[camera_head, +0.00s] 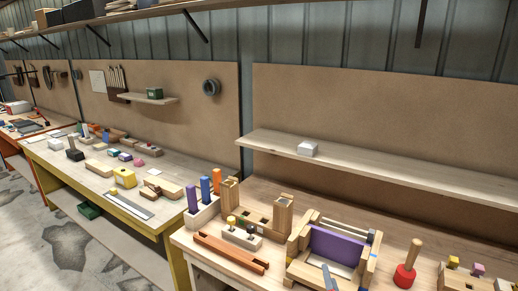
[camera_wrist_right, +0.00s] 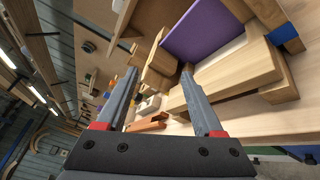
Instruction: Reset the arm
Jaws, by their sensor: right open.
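My right gripper (camera_wrist_right: 160,72) shows in the right wrist view with its two grey fingers spread apart and nothing held between them. Beyond the fingertips is a wooden fixture with a purple panel (camera_wrist_right: 193,30). In the head view the same purple panel (camera_head: 331,246) stands in the wooden fixture at the front of the near bench. A slim grey-blue piece at the bottom edge there looks like part of my right gripper; the rest is cut off. My left gripper is not in view.
On the near bench are a red-based wooden peg (camera_head: 406,272), an orange-brown tray (camera_head: 231,252), a white block with coloured pegs (camera_head: 202,213) and wooden blocks. A yellow-framed bench (camera_head: 120,190) stands left.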

